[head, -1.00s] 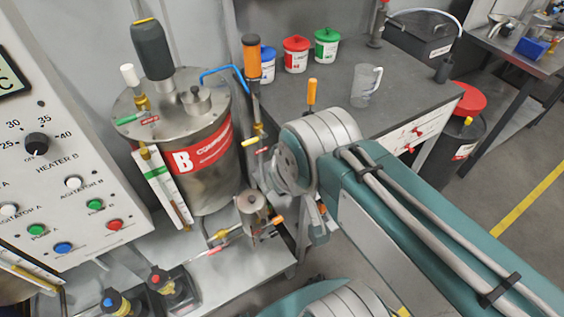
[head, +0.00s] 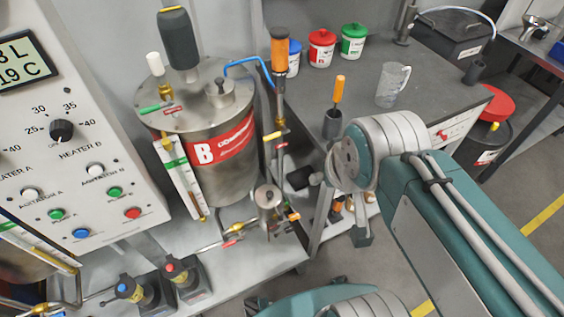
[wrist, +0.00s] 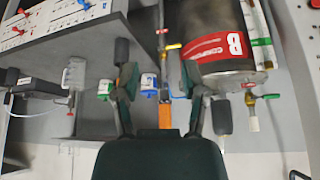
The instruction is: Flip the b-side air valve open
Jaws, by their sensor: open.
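The B tank (head: 225,172) is a steel cylinder with a red label, at left of centre in the head view and upper right in the wrist view (wrist: 215,25). A small yellow-handled valve (head: 273,136) sits on the thin pipe beside it; a yellow handle also shows in the wrist view (wrist: 173,47). A red-and-green tagged valve (head: 162,110) is on the lid. I cannot tell which is the air valve. My gripper (wrist: 160,88) is open and empty, its fingers spread either side of the orange-topped column (wrist: 165,116). In the head view my wrist mostly hides it.
A control panel (head: 85,150) stands at left. A blue hose (head: 248,65) runs from the lid to the orange-topped column. A grey bench (head: 420,65) behind holds red (head: 321,50) and green (head: 352,42) tubs and a clear jug (head: 392,85). Floor shows at lower right.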

